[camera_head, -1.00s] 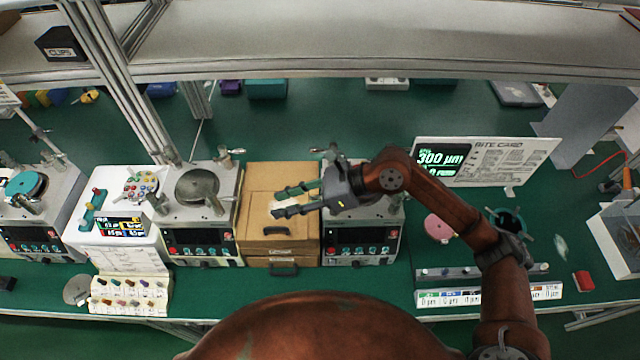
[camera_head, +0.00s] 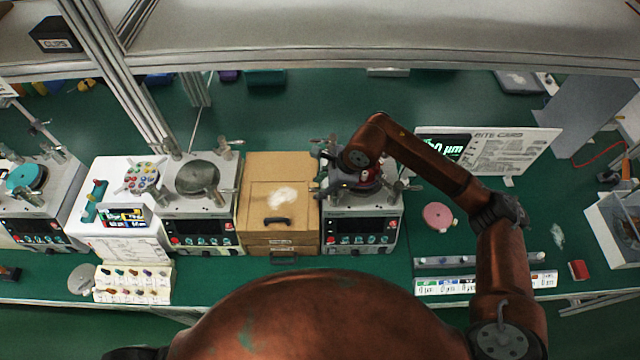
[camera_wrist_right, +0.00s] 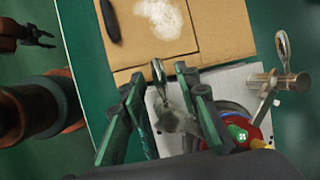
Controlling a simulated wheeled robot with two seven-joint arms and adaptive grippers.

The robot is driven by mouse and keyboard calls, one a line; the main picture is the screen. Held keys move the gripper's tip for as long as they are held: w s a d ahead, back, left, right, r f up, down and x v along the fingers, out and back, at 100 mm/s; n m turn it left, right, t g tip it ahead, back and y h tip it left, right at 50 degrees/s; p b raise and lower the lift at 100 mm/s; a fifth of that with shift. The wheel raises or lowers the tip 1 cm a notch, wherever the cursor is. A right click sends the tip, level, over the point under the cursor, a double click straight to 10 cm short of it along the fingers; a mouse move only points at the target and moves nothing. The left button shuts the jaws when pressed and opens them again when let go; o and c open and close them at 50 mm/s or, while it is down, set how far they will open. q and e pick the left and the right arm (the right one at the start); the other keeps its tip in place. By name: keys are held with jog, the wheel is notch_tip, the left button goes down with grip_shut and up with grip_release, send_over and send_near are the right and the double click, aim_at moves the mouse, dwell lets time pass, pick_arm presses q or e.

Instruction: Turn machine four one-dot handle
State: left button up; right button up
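The rightmost lapping machine (camera_head: 362,232) in the head view has a grey body, a dark display and metal handles on top. My right wrist hangs over its top and hides much of it. In the right wrist view my right gripper (camera_wrist_right: 158,76) is open, its green fingers on either side of a metal handle (camera_wrist_right: 159,72); I cannot tell whether they touch it. A second handle (camera_wrist_right: 282,46) stands to the right. No dot marks are legible on either. My left gripper (camera_wrist_right: 46,38) shows small at the top left of the wrist view, fingers apart and empty.
A cardboard box (camera_head: 262,190) with a dark grip stands directly left of the machine. A red disc (camera_wrist_right: 262,125) with coloured knobs sits on the machine's top. A pink disc (camera_head: 438,216) and a rate card board (camera_head: 510,152) are to the right. An overhead shelf crosses the top.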

jog(key=shift+f, duration=0.15)
jog(key=shift+c, duration=0.3)
grip_shut()
dwell(0.4)
